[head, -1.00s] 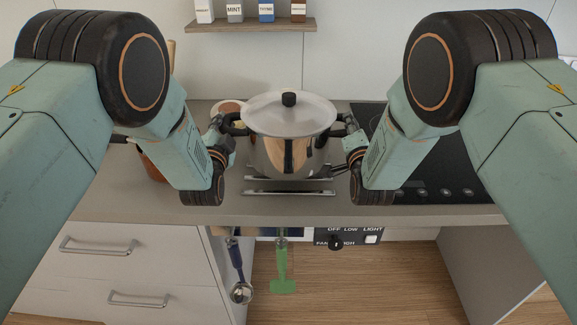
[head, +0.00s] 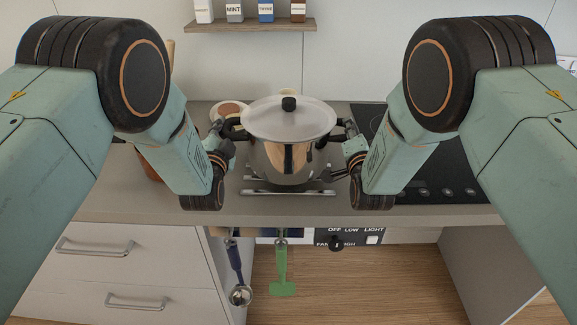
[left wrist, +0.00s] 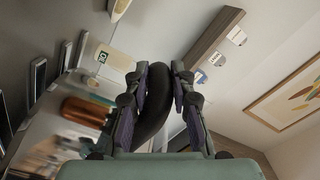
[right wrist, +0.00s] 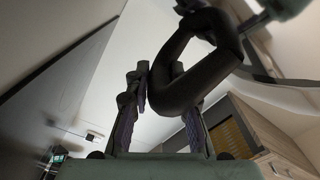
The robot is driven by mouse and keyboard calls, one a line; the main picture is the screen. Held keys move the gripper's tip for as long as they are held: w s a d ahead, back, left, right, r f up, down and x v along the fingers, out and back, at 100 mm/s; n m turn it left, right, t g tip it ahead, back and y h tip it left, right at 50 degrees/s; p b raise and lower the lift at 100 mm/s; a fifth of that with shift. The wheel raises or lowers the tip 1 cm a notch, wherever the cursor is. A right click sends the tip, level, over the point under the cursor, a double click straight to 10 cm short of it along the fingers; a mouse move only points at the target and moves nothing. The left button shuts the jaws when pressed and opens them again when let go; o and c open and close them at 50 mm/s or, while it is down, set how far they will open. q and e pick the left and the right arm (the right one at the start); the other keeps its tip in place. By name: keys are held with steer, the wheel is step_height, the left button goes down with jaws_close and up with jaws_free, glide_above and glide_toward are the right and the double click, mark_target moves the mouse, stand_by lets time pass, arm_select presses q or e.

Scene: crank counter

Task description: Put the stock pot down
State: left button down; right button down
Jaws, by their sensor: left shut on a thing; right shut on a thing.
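The steel stock pot (head: 286,160), with its lid and black knob on, is upright in the middle of the head view, over a metal rack (head: 288,192) on the counter. I cannot tell whether its base touches the rack. My left gripper (head: 229,132) is shut on the pot's left black handle, which shows between the fingers in the left wrist view (left wrist: 154,103). My right gripper (head: 349,134) is shut on the right handle, a thick black loop in the right wrist view (right wrist: 188,75). The pot hides the rack's back part.
A black cooktop (head: 435,165) lies to the right on the grey counter (head: 285,212). A small bowl (head: 228,109) stands behind the left gripper. A spice shelf (head: 250,26) hangs on the back wall. A ladle (head: 239,292) and a green spatula (head: 282,275) hang below the counter's front.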

arm_select(q)
steer(key=shift+w+d+f+b, duration=0.1)
steer(key=shift+d+f+b, duration=0.15)
steer(key=shift+b, duration=0.2)
arm_select(e)
steer(key=shift+w+a+f, duration=0.1)
steer(key=shift+a+f, duration=0.15)
arm_select(q)
steer(key=c, duration=1.6)
jaws_free()
steer(key=shift+f, duration=0.3)
arm_select(e)
steer(key=c, duration=1.6)
jaws_free()
steer(key=shift+f, duration=0.3)
steer(key=shift+c, duration=0.2)
arm_select(q)
steer(key=o, duration=0.5)
steer(key=shift+s+a+r, duration=0.15)
steer(key=shift+s+r, duration=0.1)
steer(key=shift+s, duration=0.05)
steer(key=shift+c, duration=0.2)
arm_select(e)
steer(key=o, duration=0.5)
steer(key=shift+s+d+r, duration=0.1)
steer(key=shift+s+r, duration=0.1)
steer(key=shift+s, duration=0.1)
